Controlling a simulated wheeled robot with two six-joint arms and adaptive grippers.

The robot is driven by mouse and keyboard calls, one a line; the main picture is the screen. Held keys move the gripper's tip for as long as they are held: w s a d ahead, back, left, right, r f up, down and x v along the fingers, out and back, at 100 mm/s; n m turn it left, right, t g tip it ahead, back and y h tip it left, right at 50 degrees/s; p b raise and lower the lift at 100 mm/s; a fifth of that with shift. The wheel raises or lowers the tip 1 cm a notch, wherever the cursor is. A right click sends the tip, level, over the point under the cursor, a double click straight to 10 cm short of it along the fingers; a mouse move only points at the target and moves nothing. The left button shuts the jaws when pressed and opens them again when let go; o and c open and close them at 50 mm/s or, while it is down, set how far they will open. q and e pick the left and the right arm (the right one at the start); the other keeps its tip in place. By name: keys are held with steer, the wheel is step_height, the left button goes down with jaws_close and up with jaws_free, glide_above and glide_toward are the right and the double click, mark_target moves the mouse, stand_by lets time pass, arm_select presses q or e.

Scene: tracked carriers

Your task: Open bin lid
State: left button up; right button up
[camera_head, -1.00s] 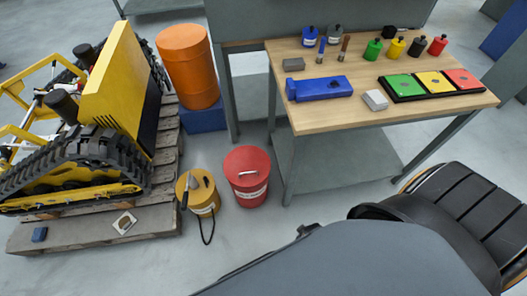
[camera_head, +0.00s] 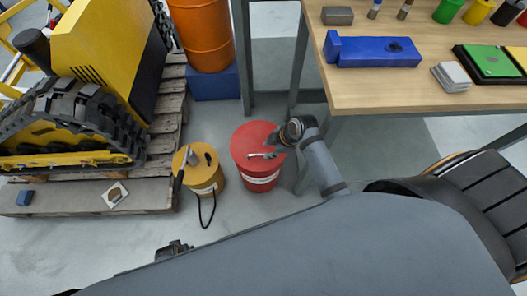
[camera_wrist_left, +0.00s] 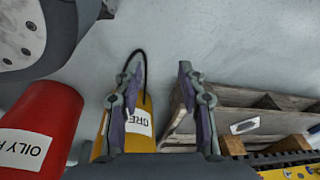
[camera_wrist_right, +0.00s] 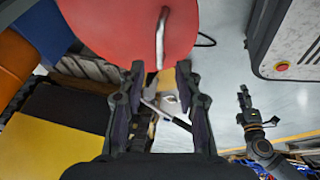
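The red bin (camera_head: 262,170) stands on the floor with its round lid (camera_head: 250,134) on top; the lid looks closed. A pale bar handle (camera_head: 259,156) crosses the lid. My right gripper (camera_head: 273,149) is over the lid's right side, beside the handle. In the right wrist view its fingers (camera_wrist_right: 160,70) are apart, with the handle (camera_wrist_right: 160,40) reaching in line with the gap; contact cannot be told. My left gripper (camera_wrist_left: 160,67) is open and empty, low above the floor; the red bin (camera_wrist_left: 38,125) shows at the left of that view.
A yellow can (camera_head: 206,172) with a black hose stands just left of the bin. A pallet (camera_head: 165,140) carries a tracked yellow machine (camera_head: 75,80) at the left. A workbench (camera_head: 400,95) stands right of the bin, its leg close by. Floor in front is clear.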

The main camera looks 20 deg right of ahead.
mark_target(261, 155)
steer(key=b+x, duration=0.1)
steer(key=x, duration=0.4)
steer(key=shift+d, duration=0.1)
steer(key=shift+w+f, duration=0.15)
steer(key=shift+f, duration=0.25)
arm_select(q)
steer(key=w+r, duration=0.1)
steer(key=r, duration=0.1)
steer(key=w+d+r, duration=0.1)
steer(key=w+r, duration=0.1)
steer(key=shift+w+d, duration=0.15)
steer(key=shift+d, duration=0.05)
steer(key=shift+f, duration=0.1)
arm_select(e)
jaws_close()
